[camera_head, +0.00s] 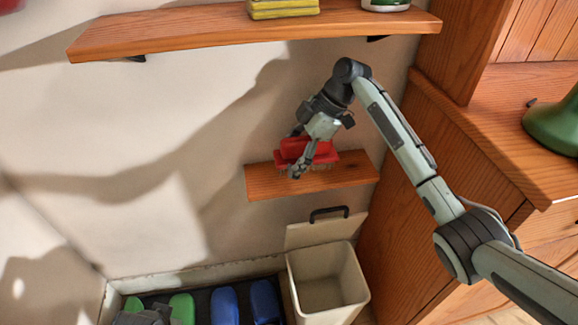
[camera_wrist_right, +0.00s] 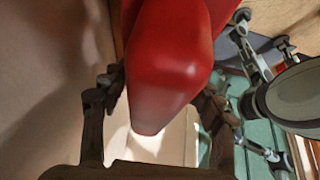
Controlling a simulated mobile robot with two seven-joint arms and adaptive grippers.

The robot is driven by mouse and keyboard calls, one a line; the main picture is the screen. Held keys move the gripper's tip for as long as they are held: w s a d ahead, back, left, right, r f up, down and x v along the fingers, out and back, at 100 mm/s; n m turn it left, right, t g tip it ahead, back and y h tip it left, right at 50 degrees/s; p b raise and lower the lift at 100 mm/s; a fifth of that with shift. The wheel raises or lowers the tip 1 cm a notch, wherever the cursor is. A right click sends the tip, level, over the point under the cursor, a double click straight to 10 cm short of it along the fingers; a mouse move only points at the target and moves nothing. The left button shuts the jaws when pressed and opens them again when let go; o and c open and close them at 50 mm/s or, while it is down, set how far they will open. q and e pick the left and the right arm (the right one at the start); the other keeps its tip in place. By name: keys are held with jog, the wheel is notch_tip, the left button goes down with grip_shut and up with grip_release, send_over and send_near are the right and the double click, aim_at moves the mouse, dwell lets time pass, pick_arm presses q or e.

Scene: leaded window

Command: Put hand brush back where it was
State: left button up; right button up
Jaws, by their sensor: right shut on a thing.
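The red hand brush (camera_head: 322,157) is at the small wooden shelf (camera_head: 352,177) low on the wall. My right gripper (camera_head: 299,152) is shut on it, with fingers on either side of its red handle. I cannot tell whether the brush rests on the shelf or hangs just above it. In the right wrist view the red handle (camera_wrist_right: 170,60) fills the middle between the fingers (camera_wrist_right: 160,90). A dark grey part at the bottom left of the head view seems to be my left gripper (camera_head: 145,317); its fingers are not clear.
A long upper shelf (camera_head: 190,35) holds a yellow item (camera_head: 283,8). Below the small shelf stands an open cream bin (camera_head: 328,280). A dark tray at the bottom holds green and blue shoes (camera_head: 225,305). A wooden cabinet (camera_head: 440,190) borders the right, with a green object (camera_head: 556,125) on it.

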aim_at(310, 139)
jog(key=shift+f, duration=0.95)
jog(key=shift+w+f, duration=0.2)
jog(key=shift+f, duration=0.3)
jog(key=o, duration=1.1)
jog(key=shift+r, duration=0.2)
jog(key=v, duration=0.7)
jog(key=shift+r, duration=0.2)
